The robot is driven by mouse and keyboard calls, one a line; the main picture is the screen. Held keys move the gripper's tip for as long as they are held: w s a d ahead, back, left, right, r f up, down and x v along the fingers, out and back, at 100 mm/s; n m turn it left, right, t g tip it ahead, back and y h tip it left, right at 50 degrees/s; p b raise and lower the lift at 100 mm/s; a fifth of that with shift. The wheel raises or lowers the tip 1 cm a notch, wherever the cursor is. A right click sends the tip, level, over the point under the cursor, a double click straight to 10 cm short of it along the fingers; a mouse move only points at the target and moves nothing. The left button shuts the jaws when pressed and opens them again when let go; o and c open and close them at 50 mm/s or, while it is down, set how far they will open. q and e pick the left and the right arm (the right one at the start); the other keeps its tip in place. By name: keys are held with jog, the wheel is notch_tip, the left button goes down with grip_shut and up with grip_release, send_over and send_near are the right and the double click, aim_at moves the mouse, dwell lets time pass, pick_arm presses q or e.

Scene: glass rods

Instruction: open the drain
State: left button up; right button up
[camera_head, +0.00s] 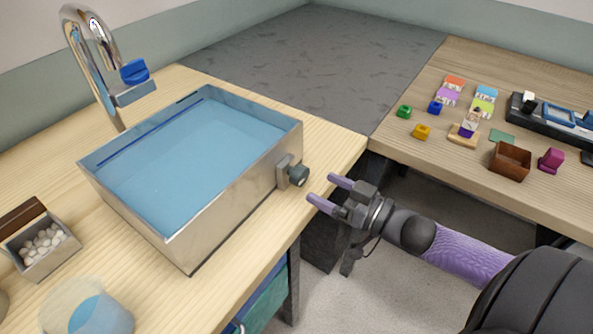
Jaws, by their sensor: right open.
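A metal basin (225,222) filled with blue water (190,145) stands on the wooden table. On its right side wall is a small drain fitting with a dark round knob (298,175). My right gripper (331,192) comes in from the right with two purple fingers spread apart. Its fingertips point at the knob from just to the right, and a small gap seems to lie between them and the knob. Nothing is between the fingers. My left gripper is not in view.
A chrome faucet (97,50) with a blue handle (134,71) stands behind the basin. A box of white pebbles (45,248) and a clear cup with blue liquid (98,314) are at the front left. A second table (425,148) at the right holds small coloured items and a brown box (510,160).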

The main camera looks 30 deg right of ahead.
aim_at(304, 178)
jog(key=b+x, duration=0.1)
jog(key=x, duration=0.4)
jog(key=shift+w+f, duration=0.1)
jog(key=shift+f, duration=0.1)
jog(key=shift+w+a+r+b, duration=0.1)
jog(key=shift+w+a+b, duration=0.05)
jog(key=shift+w+b, duration=0.25)
jog(key=c, duration=0.4)
grip_shut()
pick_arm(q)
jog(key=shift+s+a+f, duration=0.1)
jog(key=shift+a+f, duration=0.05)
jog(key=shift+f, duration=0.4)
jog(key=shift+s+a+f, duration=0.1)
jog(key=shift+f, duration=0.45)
